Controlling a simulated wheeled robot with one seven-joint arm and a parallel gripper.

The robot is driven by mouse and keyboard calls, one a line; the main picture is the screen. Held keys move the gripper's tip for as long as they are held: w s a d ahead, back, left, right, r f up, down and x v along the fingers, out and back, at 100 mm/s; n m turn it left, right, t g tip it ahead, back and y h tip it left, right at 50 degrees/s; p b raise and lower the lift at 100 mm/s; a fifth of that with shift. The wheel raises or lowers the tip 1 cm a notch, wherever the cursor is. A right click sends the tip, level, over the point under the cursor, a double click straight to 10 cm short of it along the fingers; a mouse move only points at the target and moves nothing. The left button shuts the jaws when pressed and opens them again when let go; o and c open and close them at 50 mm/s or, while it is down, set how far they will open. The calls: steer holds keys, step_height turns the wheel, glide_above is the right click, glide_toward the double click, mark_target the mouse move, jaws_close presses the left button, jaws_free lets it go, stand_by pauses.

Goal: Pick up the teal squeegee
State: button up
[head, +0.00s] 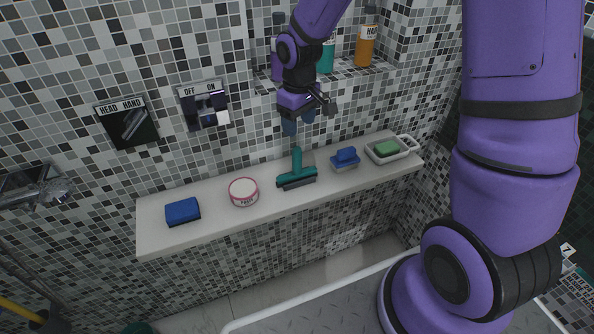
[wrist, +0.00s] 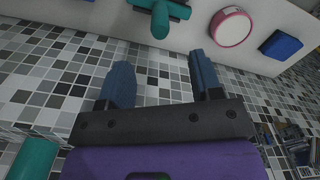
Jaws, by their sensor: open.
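The teal squeegee (head: 297,173) lies on the white ledge (head: 230,218), with its dark-edged head toward the front and its handle toward the tiled wall. It also shows at the top of the wrist view (wrist: 160,20), its rounded handle end pointing toward my gripper. My gripper (head: 298,122) is in the air above and behind the squeegee, close to the wall. In the wrist view my gripper (wrist: 160,80) has its two blue fingers spread apart with nothing between them. The squeegee is clear of the fingers.
On the ledge are a blue sponge (head: 183,211), a pink-rimmed round tub (head: 243,191), a blue brush (head: 345,158) and a white dish (head: 403,146) with a green soap. Bottles, including an orange one (head: 366,42), stand in a wall niche behind my gripper.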

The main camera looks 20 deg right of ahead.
mark_target(297, 149)
steer(key=f, duration=1.1)
steer(key=shift+w+a+f, duration=0.1)
steer(key=shift+w+f, duration=0.05)
steer(key=shift+w, duration=0.2)
jaws_close()
steer(key=shift+r, duration=0.2)
